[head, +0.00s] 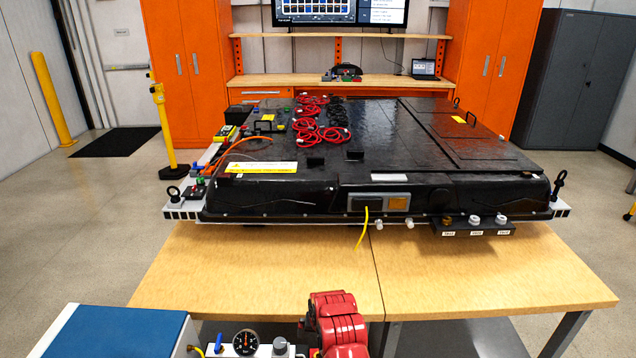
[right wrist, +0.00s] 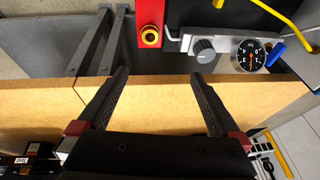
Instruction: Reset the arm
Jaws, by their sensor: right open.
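My right gripper (head: 332,305) shows in the head view as a red body seen from above, low in the middle, over the front edge of the wooden table (head: 250,275). Its fingers are hidden in that view. In the right wrist view the two dark fingers of the right gripper (right wrist: 160,78) stand wide apart with nothing between them. Bare tabletop and its edge lie beyond them. My left gripper is not in view in either picture.
A large black battery pack (head: 430,160) with red cables (head: 318,132) covers the table's rear. A panel with a gauge (head: 246,342) and a blue-topped box (head: 125,335) stand in front; the gauge (right wrist: 248,54) shows in the wrist view. The front tabletop strip is clear.

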